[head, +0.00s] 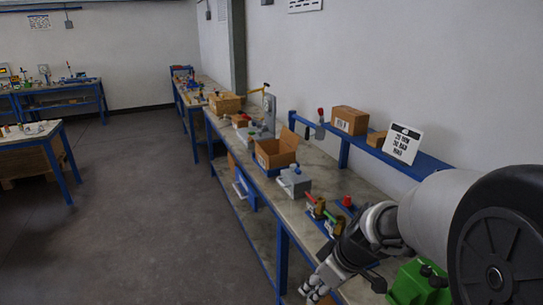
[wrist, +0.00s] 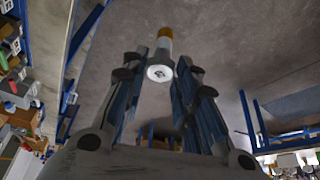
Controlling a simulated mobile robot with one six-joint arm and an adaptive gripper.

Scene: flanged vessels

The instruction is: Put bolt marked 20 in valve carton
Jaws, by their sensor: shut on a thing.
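My gripper (wrist: 162,70) is shut on a bolt (wrist: 159,73) in the wrist view. The bolt has a pale round end facing the camera, a grey body and an orange-brown band at the far end. No number is readable on it. In the head view my gripper (head: 314,288) is at the bottom, at the near front edge of the bench, with an orange-brown bit beside its fingers. An open cardboard carton (head: 277,152) with raised flaps stands farther back on the bench, apart from my gripper. Its label is too small to read, so I cannot confirm it is the valve carton.
A grey block-like fixture (head: 294,182) stands on the bench just nearer than the open carton. Red and green-handled valves (head: 323,212) and a green machine (head: 416,284) are nearer. A raised blue shelf (head: 353,141) holds closed cartons. Open floor (head: 150,210) lies left of the bench.

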